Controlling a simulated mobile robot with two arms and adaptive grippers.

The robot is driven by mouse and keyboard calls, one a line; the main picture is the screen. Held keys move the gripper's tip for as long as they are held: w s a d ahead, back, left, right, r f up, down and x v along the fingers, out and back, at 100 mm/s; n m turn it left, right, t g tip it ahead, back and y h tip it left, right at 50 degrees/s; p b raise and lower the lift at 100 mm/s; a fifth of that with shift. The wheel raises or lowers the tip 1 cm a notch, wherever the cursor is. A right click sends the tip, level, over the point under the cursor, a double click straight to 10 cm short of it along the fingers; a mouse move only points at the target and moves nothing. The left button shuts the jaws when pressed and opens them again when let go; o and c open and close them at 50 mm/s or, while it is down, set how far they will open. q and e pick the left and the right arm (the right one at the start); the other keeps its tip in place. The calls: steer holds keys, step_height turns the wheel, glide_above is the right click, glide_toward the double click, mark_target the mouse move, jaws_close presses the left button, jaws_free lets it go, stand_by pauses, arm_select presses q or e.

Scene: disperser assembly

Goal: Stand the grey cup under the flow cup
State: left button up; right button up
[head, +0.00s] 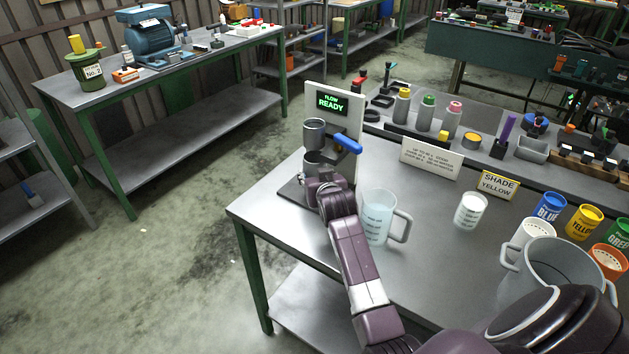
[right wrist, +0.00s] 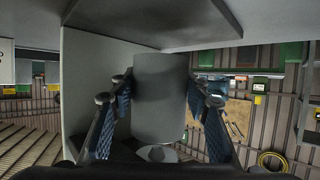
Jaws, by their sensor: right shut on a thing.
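The flow cup (head: 314,133), a grey metal cup, sits on a stand whose panel (head: 355,125) reads FLOW READY. The grey cup (head: 313,163) is directly below it, above the stand's dark base (head: 291,191). My right gripper (head: 319,181) is at the grey cup and partly hides its lower part. In the right wrist view, the grey cup (right wrist: 160,95) lies between the two fingers, which are shut on it. I cannot tell whether the cup's bottom touches the base. My left gripper is not in view.
A blue-handled lever (head: 346,143) juts from the stand. A jug (head: 377,220) stands close to my right forearm. A white-filled cup (head: 470,211), a large pot (head: 553,268) and several paint tins (head: 549,208) stand to the right. The table's left front corner is clear.

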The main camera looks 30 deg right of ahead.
steer(key=shift+w+d, duration=0.15)
steer(key=shift+w, duration=0.15)
steer(key=shift+f, duration=0.3)
step_height(320, 180, down, 3)
steer(key=shift+r+p, duration=0.15)
steer(key=shift+p, duration=0.15)
steer(key=shift+f, duration=0.25)
steer(key=o, duration=1.2)
steer(key=shift+r, duration=0.1)
